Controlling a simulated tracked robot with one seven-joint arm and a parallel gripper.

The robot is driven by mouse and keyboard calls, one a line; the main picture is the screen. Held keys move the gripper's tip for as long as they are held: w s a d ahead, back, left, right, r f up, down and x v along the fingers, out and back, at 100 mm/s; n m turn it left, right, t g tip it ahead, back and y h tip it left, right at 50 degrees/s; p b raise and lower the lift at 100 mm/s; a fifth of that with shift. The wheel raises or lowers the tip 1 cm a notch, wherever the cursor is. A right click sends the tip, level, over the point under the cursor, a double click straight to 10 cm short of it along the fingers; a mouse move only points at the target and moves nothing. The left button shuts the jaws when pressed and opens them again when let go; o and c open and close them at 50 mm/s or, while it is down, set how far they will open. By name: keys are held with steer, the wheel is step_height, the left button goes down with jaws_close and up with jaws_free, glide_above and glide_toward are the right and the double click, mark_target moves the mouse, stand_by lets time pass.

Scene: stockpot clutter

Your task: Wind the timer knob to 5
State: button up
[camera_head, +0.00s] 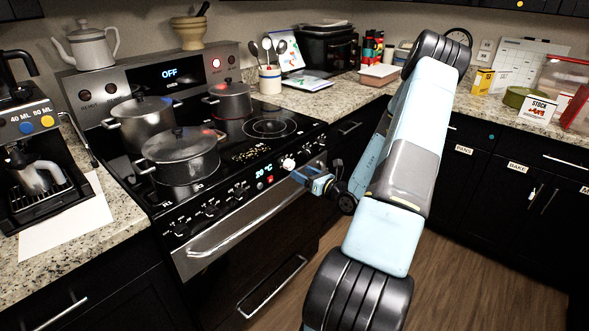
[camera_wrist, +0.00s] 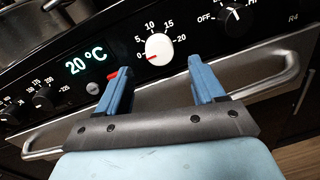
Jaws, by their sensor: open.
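The timer knob (camera_wrist: 158,47) is a round white dial on the black stove panel, with a scale of 0, 5, 10, 15 and 20 around it. A red mark on its lower left side points near 0. In the head view the white knob (camera_head: 289,163) sits toward the right of the stove's front panel. My gripper (camera_wrist: 157,75) is open, with its two blue fingers apart and nothing between them. The knob shows between and beyond the fingertips. In the head view my gripper (camera_head: 309,178) is close in front of the panel, just right of and below the knob.
The display (camera_wrist: 87,60) reads 20 °C left of the knob. Black knobs (camera_wrist: 232,18) are on both sides. The oven handle (camera_head: 240,222) runs below the panel. Pots (camera_head: 181,158) stand on the cooktop. The floor to the right is clear.

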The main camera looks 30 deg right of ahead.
mark_target(292, 167)
steer(key=shift+x, duration=2.65)
steer(key=shift+d, duration=0.1)
steer(key=c, duration=1)
